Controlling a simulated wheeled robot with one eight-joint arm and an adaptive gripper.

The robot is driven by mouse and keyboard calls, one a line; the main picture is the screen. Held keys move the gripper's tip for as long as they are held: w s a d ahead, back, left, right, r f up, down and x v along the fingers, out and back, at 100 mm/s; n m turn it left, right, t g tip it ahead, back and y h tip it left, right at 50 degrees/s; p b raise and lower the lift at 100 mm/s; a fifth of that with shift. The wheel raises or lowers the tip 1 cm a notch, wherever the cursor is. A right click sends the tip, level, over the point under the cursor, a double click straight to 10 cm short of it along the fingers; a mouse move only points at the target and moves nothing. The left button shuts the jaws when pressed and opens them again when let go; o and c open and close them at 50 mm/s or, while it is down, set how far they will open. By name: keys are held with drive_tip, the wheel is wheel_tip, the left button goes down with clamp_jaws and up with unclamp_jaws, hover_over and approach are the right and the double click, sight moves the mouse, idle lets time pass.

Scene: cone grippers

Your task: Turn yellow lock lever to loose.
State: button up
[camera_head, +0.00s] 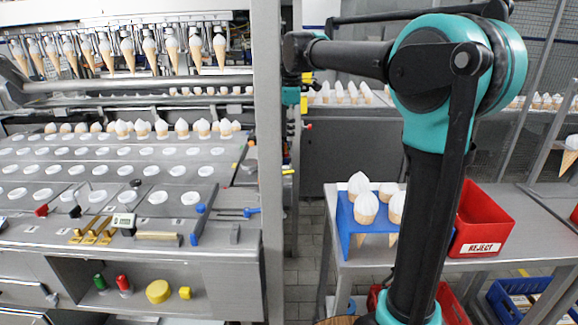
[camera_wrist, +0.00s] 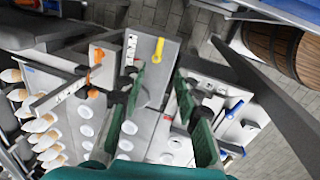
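The yellow lock lever (camera_wrist: 158,49) shows in the wrist view at top centre, on a light grey panel (camera_wrist: 146,48) with small dark markings to its left. Its handle runs nearly up and down in the picture. My gripper (camera_wrist: 170,88) has its green fingers spread apart with nothing between them. The lever lies beyond the fingertips, and I see no contact. In the head view my gripper is small and partly hidden behind the upright post, and I cannot make out the lever for certain there.
A steel post (camera_head: 268,150) stands beside the cone machine. A blue cone holder (camera_head: 345,220) and a red reject bin (camera_head: 482,225) are on the right table. An orange handle (camera_wrist: 97,57) is left of the lever in the wrist view; a wooden barrel (camera_wrist: 272,45) is at right.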

sight(287, 173)
drive_tip(key=w+f, duration=0.1)
drive_tip(key=f, duration=0.4)
drive_tip(key=w+f, duration=0.1)
drive_tip(key=f, duration=0.4)
drive_tip(key=w+f, duration=0.1)
drive_tip(key=f, duration=0.5)
drive_tip(key=shift+c, duration=0.6)
clamp_jaws()
